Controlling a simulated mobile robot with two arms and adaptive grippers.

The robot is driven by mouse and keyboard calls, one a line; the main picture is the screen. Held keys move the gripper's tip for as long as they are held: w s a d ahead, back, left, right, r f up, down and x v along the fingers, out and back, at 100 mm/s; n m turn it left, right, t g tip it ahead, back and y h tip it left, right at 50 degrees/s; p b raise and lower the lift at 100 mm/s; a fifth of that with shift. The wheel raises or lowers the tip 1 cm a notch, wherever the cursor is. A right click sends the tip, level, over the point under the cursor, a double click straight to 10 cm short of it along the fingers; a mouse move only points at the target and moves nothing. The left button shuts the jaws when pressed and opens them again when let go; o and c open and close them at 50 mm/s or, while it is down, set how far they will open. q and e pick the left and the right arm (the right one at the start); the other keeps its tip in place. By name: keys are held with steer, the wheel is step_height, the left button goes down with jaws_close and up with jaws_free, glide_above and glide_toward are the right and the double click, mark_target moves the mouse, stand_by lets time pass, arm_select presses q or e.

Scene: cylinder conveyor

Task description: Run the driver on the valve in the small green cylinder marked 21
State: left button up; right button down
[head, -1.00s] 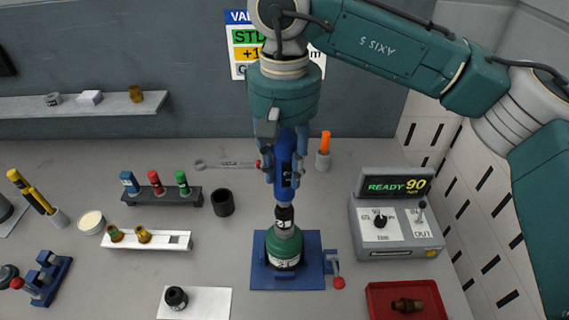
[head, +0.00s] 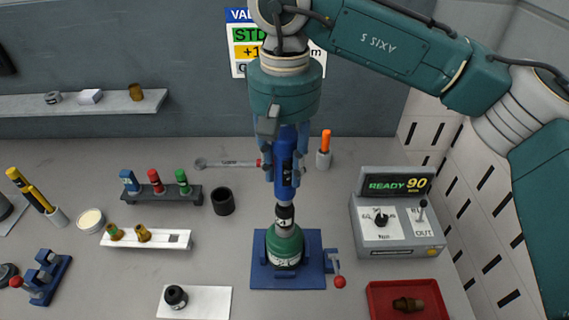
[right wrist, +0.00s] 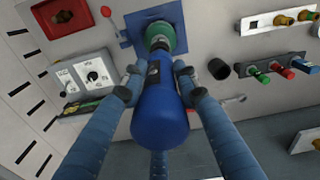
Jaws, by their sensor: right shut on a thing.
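The small green cylinder (head: 285,246) stands upright in the blue clamp base (head: 258,270) in the head view. Its label is only partly legible. My right gripper (head: 284,172) is shut on the blue driver (head: 285,185), held upright above the cylinder. The driver's dark socket (head: 285,215) sits over the cylinder's top and hides the valve. The right wrist view shows the blue driver (right wrist: 160,110) between the fingers, with the green cylinder (right wrist: 160,35) beyond it. My left gripper is not in view.
The control box (head: 398,225) at right reads READY 90. A red tray (head: 380,305) holds a brass valve (head: 408,304). A white rack (head: 165,240) with brass valves and a dark rack (head: 155,199) with coloured sockets stand at left. A red-knobbed clamp lever (head: 339,281) sits beside the base.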

mark_target(285, 148)
steer(key=shift+f+b, duration=0.5)
stand_by(0.4)
steer(key=shift+r, duration=0.15)
stand_by(0.4)
steer(key=shift+f+b, duration=0.35)
steer(key=shift+b, duration=0.15)
stand_by(0.5)
steer(key=shift+f+b, duration=0.45)
steer(key=shift+b, duration=0.65)
stand_by(2.3)
steer(key=shift+r, duration=0.15)
steer(key=shift+r+p, duration=0.7)
steer(key=shift+r, duration=0.1)
steer(key=shift+r+p, duration=1.55)
steer(key=shift+r, duration=0.65)
